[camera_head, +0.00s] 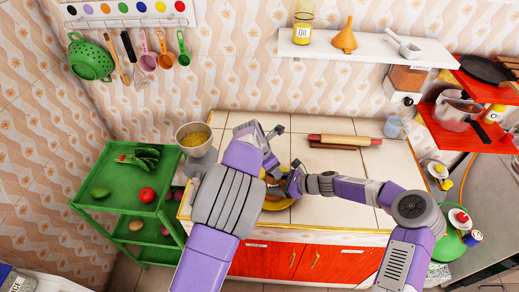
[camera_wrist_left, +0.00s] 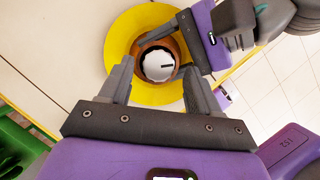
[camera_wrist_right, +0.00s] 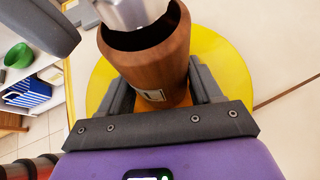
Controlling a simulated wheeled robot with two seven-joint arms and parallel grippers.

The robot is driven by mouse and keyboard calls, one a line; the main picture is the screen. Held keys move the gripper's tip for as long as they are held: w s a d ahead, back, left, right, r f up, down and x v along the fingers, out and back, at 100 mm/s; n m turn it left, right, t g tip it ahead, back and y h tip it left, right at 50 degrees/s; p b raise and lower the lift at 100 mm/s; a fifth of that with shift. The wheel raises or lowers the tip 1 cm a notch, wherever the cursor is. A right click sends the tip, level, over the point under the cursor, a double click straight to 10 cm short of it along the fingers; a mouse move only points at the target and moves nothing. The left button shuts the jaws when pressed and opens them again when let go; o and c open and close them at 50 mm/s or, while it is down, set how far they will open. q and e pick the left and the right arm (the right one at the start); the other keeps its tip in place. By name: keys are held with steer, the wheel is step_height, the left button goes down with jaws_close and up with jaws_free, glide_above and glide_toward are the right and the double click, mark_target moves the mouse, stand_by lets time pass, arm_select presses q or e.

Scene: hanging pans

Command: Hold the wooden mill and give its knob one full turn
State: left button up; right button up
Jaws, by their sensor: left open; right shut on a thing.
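The wooden mill (camera_wrist_right: 150,65) stands upright on a round yellow mat (camera_wrist_right: 232,62). My right gripper (camera_wrist_right: 160,88) is shut on its brown body, one finger on each side. The mill's silver-white knob (camera_wrist_left: 158,66), with a dark line pointing right, shows from above in the left wrist view; its lower part shows in the right wrist view (camera_wrist_right: 130,12). My left gripper (camera_wrist_left: 157,85) is open above the mill, its fingers apart on either side of the knob and not visibly touching it. In the head view my left arm hides most of the mill.
A bowl on a grey stand (camera_head: 196,142) is left of my left arm. A rolling pin (camera_head: 340,139) lies at the back of the tiled counter (camera_head: 330,172). A green cart (camera_head: 122,200) with vegetables stands at the left. The counter right of the mill is mostly clear.

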arm_select(q)
steer(key=v, duration=1.1)
steer(key=shift+a+r, duration=0.2)
steer(key=shift+r, duration=0.1)
steer(key=w+d+f+m, duration=0.1)
steer(key=f+m, duration=0.2)
steer(key=m, duration=0.9)
steer(key=w+d+f+m, duration=0.1)
steer(key=f+m, duration=0.3)
steer(key=m, duration=0.7)
steer(key=w+d+f+m, duration=0.1)
steer(key=f+m, duration=0.3)
steer(key=m, duration=0.8)
steer(key=shift+d+m, duration=0.3)
steer(key=shift+d, duration=0.1)
